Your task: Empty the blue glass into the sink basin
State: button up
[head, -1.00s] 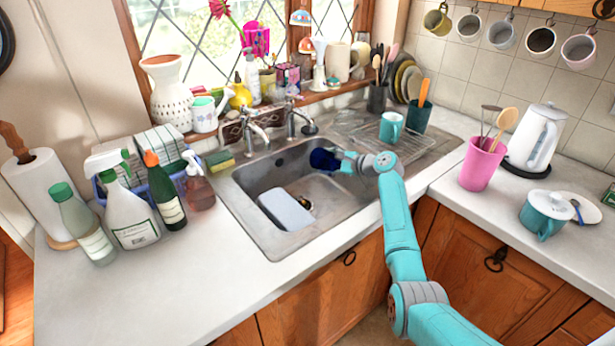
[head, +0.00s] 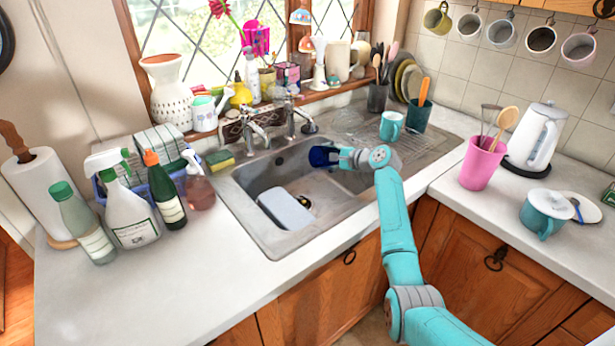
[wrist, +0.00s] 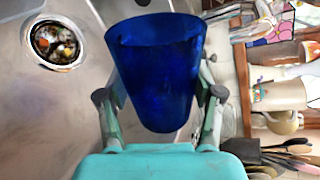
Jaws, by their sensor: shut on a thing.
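The blue glass (head: 322,156) is above the sink basin (head: 262,180), towards its right end. My gripper (head: 343,157) is shut on the glass from the right. In the wrist view the dark blue glass (wrist: 155,65) sits between the two fingers of my gripper (wrist: 158,95). Its wide rim is farther from my palm than its narrow base. The glass appears tilted, with its mouth towards the left in the head view. I cannot tell whether anything is inside it. The drain (wrist: 55,43), with bits of debris in it, shows in the wrist view.
A pale tub (head: 285,208) lies in the basin. Two taps (head: 252,130) stand behind it. A teal mug (head: 391,126) is on the drainboard (head: 428,143). Bottles (head: 130,215) crowd the left counter. A pink cup (head: 478,165) and kettle (head: 532,135) stand at right.

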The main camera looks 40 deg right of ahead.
aim_at(327, 154)
jog(key=shift+r, duration=0.15)
jog(key=shift+a+r+n+h, duration=0.3)
jog(key=shift+a+n+h, duration=0.1)
jog(key=shift+a+n, duration=0.1)
jog(key=shift+a+r+n+p, duration=0.15)
jog(key=shift+a+n+p, duration=0.15)
jog(key=shift+a+r+n+h+p, duration=0.35)
jog(key=shift+r+n+h+p, duration=0.15)
jog(key=shift+n+h, duration=0.2)
dwell(1.2)
jog(key=shift+r, duration=0.1)
